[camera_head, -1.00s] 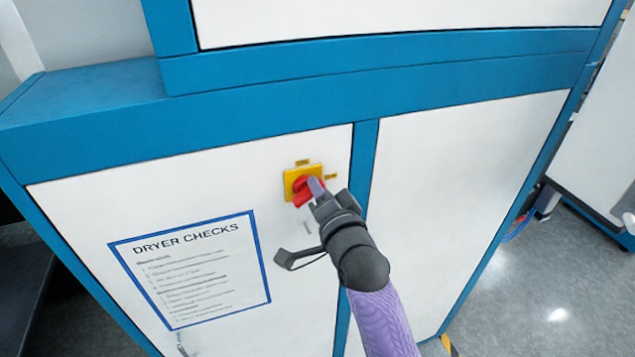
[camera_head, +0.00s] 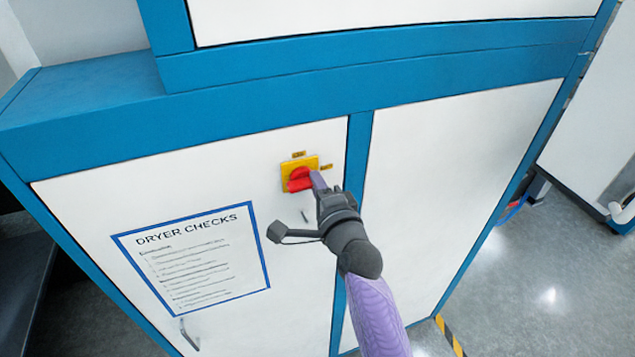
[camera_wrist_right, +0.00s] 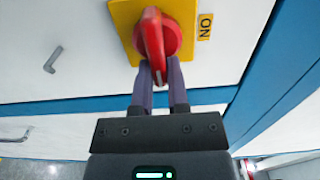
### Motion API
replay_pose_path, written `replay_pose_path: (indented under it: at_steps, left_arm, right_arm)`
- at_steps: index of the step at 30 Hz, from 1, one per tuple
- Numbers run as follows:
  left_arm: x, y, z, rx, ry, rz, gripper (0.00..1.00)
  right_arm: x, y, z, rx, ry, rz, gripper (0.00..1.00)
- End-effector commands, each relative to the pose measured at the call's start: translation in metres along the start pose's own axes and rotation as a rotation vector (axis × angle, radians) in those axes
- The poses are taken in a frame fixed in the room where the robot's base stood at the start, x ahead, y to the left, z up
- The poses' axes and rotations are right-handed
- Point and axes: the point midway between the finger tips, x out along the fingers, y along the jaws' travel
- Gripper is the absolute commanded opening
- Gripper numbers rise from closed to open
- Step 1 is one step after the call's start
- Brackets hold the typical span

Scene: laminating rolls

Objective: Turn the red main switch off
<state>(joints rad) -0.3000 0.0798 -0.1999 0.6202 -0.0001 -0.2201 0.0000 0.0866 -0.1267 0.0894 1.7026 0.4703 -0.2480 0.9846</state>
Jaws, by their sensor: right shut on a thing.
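The red main switch (camera_head: 299,180) sits on a yellow plate (camera_head: 287,167) on the white cabinet door. My right gripper (camera_head: 317,181) is at the switch, reaching in from the lower right. In the right wrist view, the purple-grey fingers (camera_wrist_right: 163,85) are shut on the tip of the red handle (camera_wrist_right: 153,40). The handle points down toward the gripper there, and the "ON" label (camera_wrist_right: 205,27) is to its right. In the head view, small labels lie above and right of the plate, too small to read. My left gripper is not in view.
A "DRYER CHECKS" sheet (camera_head: 193,258) is on the same door, left of and below the switch. A small door handle (camera_head: 189,334) is below it. A blue post (camera_head: 354,165) stands right of the switch. Open floor (camera_head: 540,270) lies at the right.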

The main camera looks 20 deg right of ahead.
Motion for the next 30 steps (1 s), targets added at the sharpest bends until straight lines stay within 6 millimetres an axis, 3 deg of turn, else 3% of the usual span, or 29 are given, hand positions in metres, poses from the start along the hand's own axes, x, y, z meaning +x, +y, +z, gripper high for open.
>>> replay_pose_path:
  at_steps: [13, 14, 18, 19, 27, 30]
  left_arm:
    - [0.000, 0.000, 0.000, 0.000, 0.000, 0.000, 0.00]
    - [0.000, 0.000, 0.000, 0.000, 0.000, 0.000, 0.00]
    - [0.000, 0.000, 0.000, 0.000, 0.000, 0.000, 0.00]
    - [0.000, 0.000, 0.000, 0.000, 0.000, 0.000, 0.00]
    - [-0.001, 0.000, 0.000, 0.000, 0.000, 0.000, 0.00]
    - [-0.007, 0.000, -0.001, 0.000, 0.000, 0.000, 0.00]
  right_arm:
    - [0.000, 0.000, 0.000, 0.012, 0.000, -0.001, 0.00]
    - [0.000, 0.000, 0.000, 0.011, 0.000, -0.001, 0.21]
    - [0.000, 0.000, 0.000, 0.011, 0.000, -0.001, 0.51]
    - [0.000, 0.000, 0.000, 0.010, 0.000, 0.000, 0.54]
    - [-0.001, 0.000, 0.000, 0.009, 0.000, 0.000, 0.54]
    - [-0.010, -0.001, 0.000, 0.009, 0.000, 0.002, 0.54]
